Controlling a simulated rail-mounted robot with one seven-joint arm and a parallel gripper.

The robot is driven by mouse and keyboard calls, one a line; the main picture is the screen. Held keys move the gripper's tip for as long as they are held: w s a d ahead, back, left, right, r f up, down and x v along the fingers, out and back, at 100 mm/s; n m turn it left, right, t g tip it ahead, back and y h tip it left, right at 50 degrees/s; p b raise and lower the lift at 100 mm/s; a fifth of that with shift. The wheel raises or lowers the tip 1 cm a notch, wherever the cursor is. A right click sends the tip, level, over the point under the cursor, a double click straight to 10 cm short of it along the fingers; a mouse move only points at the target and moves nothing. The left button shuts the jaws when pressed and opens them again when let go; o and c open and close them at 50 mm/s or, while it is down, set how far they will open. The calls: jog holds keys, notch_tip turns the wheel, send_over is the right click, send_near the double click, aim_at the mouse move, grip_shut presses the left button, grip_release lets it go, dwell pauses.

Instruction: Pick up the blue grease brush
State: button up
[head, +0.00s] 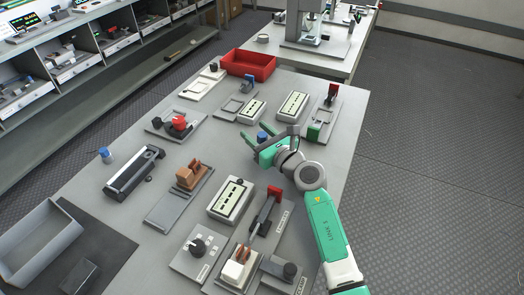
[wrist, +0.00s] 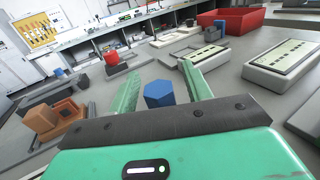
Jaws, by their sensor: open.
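My gripper (head: 261,132) is open above the middle of the grey workbench, its green fingers spread apart. A blue piece (head: 262,136) shows between the fingers; in the wrist view it is a blue six-sided block or cap (wrist: 159,95), with its lower part hidden behind the gripper's dark edge. I see no contact with either finger. A second small blue piece with a dark base (head: 103,155) stands at the bench's left side, and it also shows in the wrist view (wrist: 58,73). I cannot tell which of the two is the grease brush.
Red-knobbed (head: 179,123) and brown (head: 190,176) fixtures stand to the left. White fuse panels (head: 293,105) (head: 231,199) lie beyond and in front of my gripper. A red tray (head: 248,64) is at the back. A grey bin (head: 40,240) is at front left.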

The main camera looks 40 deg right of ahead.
grip_shut()
notch_tip(320, 180, up, 10)
jog(key=p, duration=0.6)
